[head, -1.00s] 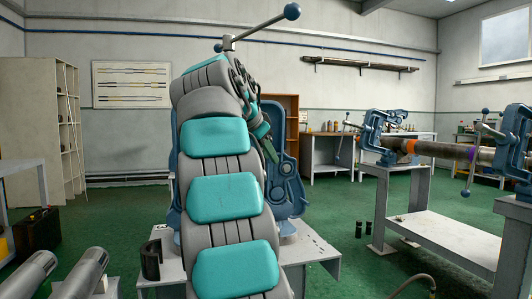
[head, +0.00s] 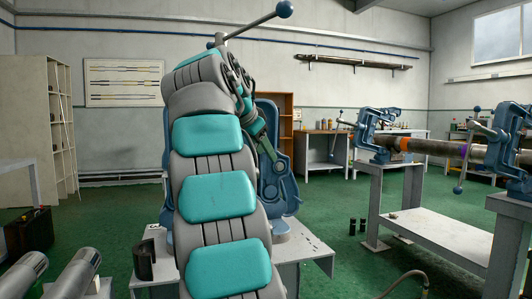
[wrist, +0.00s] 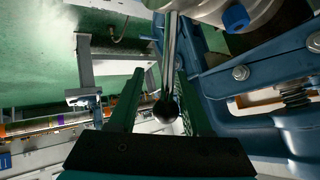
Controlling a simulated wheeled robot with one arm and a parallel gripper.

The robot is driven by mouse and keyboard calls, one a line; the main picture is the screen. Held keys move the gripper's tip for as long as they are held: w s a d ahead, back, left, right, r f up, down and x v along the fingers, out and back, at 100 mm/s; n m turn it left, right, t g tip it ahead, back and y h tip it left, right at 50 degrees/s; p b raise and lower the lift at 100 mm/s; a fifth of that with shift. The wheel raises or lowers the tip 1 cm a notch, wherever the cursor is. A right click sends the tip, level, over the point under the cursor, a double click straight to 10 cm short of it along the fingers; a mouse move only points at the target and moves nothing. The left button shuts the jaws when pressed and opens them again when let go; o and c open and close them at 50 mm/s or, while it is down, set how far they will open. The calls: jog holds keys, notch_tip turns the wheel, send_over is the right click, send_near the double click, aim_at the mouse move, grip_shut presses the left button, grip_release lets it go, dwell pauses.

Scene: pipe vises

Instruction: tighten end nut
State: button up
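A blue pipe vise (head: 268,190) stands on a grey bench, mostly hidden behind my arm. Its bar handle (head: 250,27) with a blue ball end rises above my arm at the top. My gripper (head: 268,152) points down at the vise's right side. In the wrist view my gripper (wrist: 160,72) has its two green fingers apart. A metal rod (wrist: 170,55) with a dark ball end (wrist: 166,110) lies between them, with gaps visible on both sides. Blue vise parts (wrist: 245,85) fill the right of that view. I cannot make out the end nut.
Another blue vise (head: 375,135) holds a long pipe (head: 435,147) on a grey stand (head: 385,190) at the right. Large pipes (head: 75,275) lie at the lower left. A shelf unit (head: 40,130) stands at the left. Green floor (head: 330,215) is open between the benches.

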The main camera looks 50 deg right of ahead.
jog(key=p+v, duration=0.1)
jog(key=v, duration=0.5)
jog(key=shift+r, duration=0.25)
jog(key=shift+s+a+r+p, duration=0.15)
jog(key=shift+a+p, duration=0.1)
jog(key=shift+p, duration=0.05)
jog(key=p+v, duration=0.4)
jog(key=v, duration=0.4)
jog(key=shift+a+r, duration=0.15)
jog(key=shift+a, duration=0.25)
dwell(0.7)
